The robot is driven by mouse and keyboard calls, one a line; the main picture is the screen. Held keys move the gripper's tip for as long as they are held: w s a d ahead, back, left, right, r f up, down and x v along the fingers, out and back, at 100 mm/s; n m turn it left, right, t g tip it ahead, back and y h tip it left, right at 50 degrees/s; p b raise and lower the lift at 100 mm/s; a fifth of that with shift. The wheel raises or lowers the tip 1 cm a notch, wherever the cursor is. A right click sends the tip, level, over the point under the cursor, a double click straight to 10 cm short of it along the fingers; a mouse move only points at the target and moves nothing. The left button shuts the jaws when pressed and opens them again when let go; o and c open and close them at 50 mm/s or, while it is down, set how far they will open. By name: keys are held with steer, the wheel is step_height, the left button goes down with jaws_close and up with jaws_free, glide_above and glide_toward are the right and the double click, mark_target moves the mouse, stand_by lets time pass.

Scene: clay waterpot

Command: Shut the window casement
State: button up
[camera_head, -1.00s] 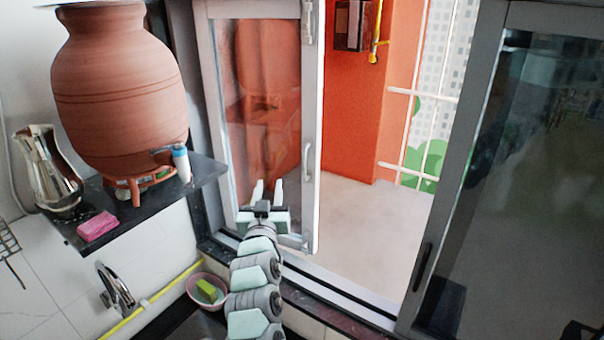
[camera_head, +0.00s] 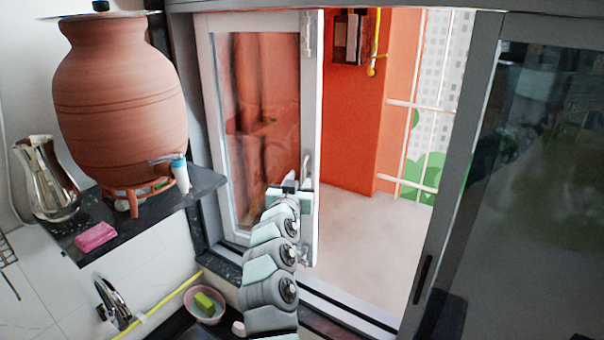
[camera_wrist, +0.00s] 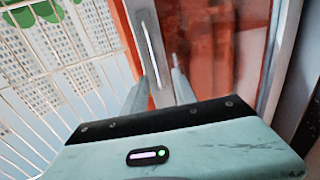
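The window casement (camera_head: 312,110) is a light-framed glass panel standing beside the open part of the window. Its upright handle (camera_head: 309,162) is on the right-hand frame bar, low down. My gripper (camera_head: 293,184) is at the height of the handle's lower part, just left of or in front of it. In the wrist view my gripper (camera_wrist: 158,88) is open, its two fingers apart. The handle also shows there (camera_wrist: 153,48), ahead of the gap between the fingers. I cannot tell whether a finger touches the frame bar or the handle.
A clay waterpot (camera_head: 120,95), a metal jug (camera_head: 45,180) and a pink sponge (camera_head: 95,237) stand on a dark shelf at left. A faucet (camera_head: 110,298) and a pink bowl (camera_head: 207,318) are below. The opening right of the casement is clear; a dark pane (camera_head: 540,180) stands farther right.

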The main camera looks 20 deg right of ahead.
mark_target(303, 172)
steer(key=shift+x, duration=1.15)
steer(key=shift+w+d+f, duration=0.15)
steer(key=shift+w+d, duration=0.05)
steer(key=shift+w, duration=0.15)
steer(key=shift+w+b, duration=0.1)
steer(key=shift+b, duration=0.2)
steer(key=shift+d, duration=0.1)
jaws_close()
